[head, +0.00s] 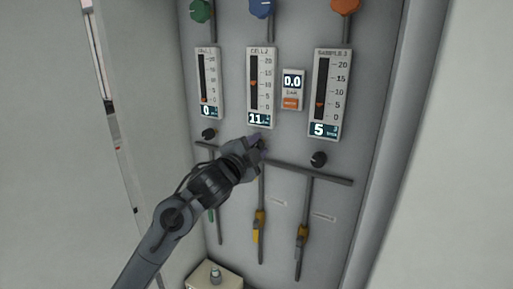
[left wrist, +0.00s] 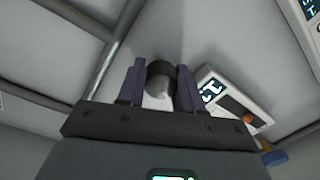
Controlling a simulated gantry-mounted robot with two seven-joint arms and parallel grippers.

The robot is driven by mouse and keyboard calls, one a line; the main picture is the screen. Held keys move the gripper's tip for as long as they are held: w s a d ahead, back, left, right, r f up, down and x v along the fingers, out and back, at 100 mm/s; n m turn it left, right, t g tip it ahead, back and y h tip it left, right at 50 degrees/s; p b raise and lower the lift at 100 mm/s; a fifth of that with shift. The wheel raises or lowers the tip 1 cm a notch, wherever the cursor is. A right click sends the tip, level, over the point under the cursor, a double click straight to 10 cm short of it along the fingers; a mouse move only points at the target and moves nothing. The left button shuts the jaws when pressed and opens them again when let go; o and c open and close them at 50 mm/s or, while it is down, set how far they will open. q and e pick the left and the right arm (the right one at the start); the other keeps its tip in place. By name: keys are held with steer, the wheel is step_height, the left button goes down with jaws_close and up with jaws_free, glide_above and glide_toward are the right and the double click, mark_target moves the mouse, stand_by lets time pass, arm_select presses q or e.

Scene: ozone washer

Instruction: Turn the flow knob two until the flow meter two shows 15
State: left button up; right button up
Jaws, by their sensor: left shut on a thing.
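Flow meter two (head: 261,88) is the middle of three white meters on the grey panel, and its display reads 11. Its lower end with the lit display also shows in the left wrist view (left wrist: 234,108). Flow knob two (left wrist: 160,70) is a dark round knob just below that meter. My left gripper (head: 260,145) reaches up to it from the lower left, and its purple fingers (left wrist: 160,84) are shut on the knob from both sides. In the head view the gripper mostly hides this knob. My right gripper is not in view.
The left meter (head: 209,84) reads 0 and the right meter (head: 331,95) reads 5. A small display box (head: 292,89) reads 0.0. Dark knobs sit below the left meter (head: 209,134) and right meter (head: 319,159). Pipes with yellow valves (head: 259,225) run below.

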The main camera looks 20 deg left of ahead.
arm_select(q)
steer(key=m+b, duration=0.1)
steer(key=m, duration=0.3)
steer(key=shift+a+m, duration=0.1)
steer(key=shift+m, duration=0.3)
steer(key=shift+m+h+b, duration=0.3)
steer(key=shift+m+b, duration=0.65)
steer(key=shift+m, duration=1.45)
steer(key=o, duration=1)
